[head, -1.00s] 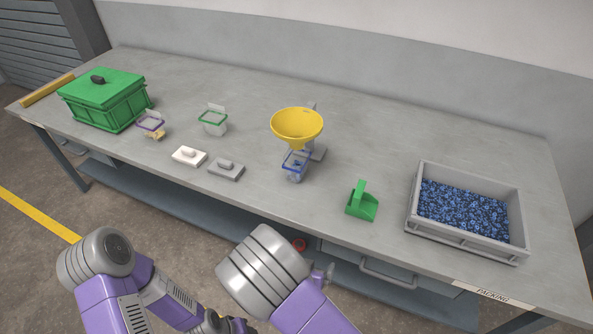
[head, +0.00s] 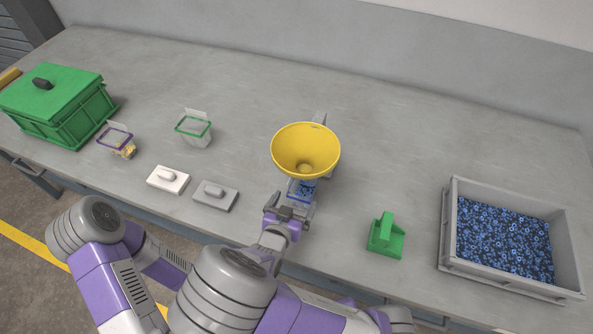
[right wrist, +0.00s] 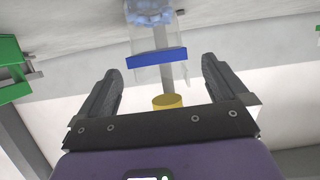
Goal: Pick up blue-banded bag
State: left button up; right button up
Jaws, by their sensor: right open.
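The blue-banded bag (head: 303,188) is clear, with blue pieces inside, and hangs upright under the yellow funnel (head: 306,148). The funnel hides part of it. My right gripper (head: 291,206) is open and empty on the near side of the bag. In the right wrist view the picture is upside down. There the blue band (right wrist: 157,61) lies ahead between the tips of the open right gripper (right wrist: 162,72), apart from both fingers. My left gripper is out of view.
A green scoop (head: 386,238) stands right of the funnel, and a grey crate (head: 449,220) of blue pieces beyond it. Left are white (head: 166,180) and grey (head: 214,197) handled blocks, green-banded (head: 194,130) and purple-banded (head: 114,139) bags, and a green lidded box (head: 62,110).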

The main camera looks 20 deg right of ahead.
jog(key=shift+w+d+f+b, duration=0.2)
jog(key=shift+w+d+b, duration=0.1)
jog(key=shift+w+d, duration=0.1)
jog(key=b+x, duration=0.2)
jog(key=x, duration=0.3)
jog(key=shift+w+d, duration=0.15)
jog(key=shift+d, duration=0.05)
jog(key=shift+w+d, duration=0.15)
jog(key=shift+w, duration=0.1)
jog(key=shift+c, duration=0.2)
jog(key=c, duration=1)
jog(key=shift+c, duration=0.5)
jog(key=shift+r, duration=0.15)
